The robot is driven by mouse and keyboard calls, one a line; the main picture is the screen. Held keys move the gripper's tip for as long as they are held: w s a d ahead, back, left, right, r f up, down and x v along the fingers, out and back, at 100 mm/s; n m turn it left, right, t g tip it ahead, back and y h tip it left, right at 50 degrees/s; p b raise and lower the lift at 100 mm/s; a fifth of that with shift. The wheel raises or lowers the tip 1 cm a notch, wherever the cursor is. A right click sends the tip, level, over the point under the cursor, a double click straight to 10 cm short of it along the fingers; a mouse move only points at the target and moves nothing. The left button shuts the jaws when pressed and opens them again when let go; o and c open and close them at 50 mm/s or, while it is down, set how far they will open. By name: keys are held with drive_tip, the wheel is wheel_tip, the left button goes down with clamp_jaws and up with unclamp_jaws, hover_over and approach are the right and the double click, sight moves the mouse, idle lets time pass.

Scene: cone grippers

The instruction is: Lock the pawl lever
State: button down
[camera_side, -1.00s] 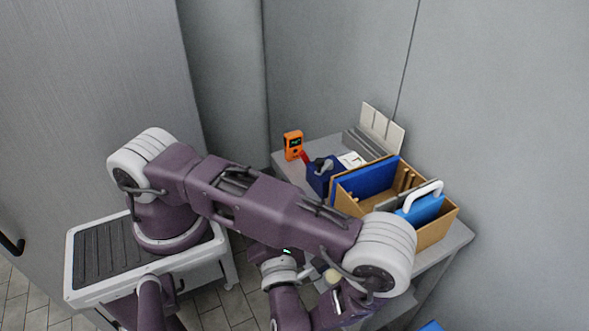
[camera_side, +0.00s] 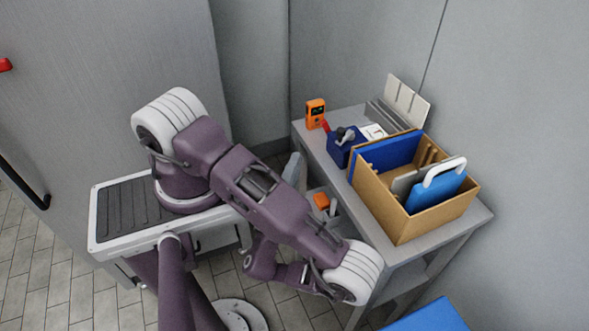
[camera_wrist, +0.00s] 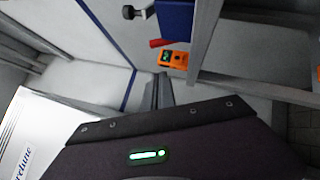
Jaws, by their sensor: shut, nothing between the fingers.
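A dark blue block (camera_side: 343,150) with a black-and-grey lever knob (camera_side: 346,135) stands on the grey side table. A short red piece (camera_side: 325,126) sticks out beside it. I take the knob and block for the pawl lever; whether it is locked cannot be told. In the wrist view, the block (camera_wrist: 175,18), knob (camera_wrist: 133,12) and red piece (camera_wrist: 160,43) show near the top. My gripper (camera_wrist: 162,92) is shut and empty, its dark fingers together below and apart from them in the picture. In the side view, my forearm hides most of the hand.
An orange handheld device (camera_side: 316,113) stands beside the block. A cardboard box (camera_side: 400,218) with blue folders fills the table's right part. Grey upright dividers (camera_side: 404,100) stand at the back. An orange item (camera_side: 321,200) lies below tabletop height.

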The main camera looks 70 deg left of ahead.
sight(327, 130)
drive_tip(key=w+a+r, duration=0.3)
drive_tip(key=w, duration=0.3)
drive_tip(key=shift+w+a, duration=0.25)
drive_tip(key=shift+w, duration=0.15)
drive_tip(key=shift+r, duration=0.2)
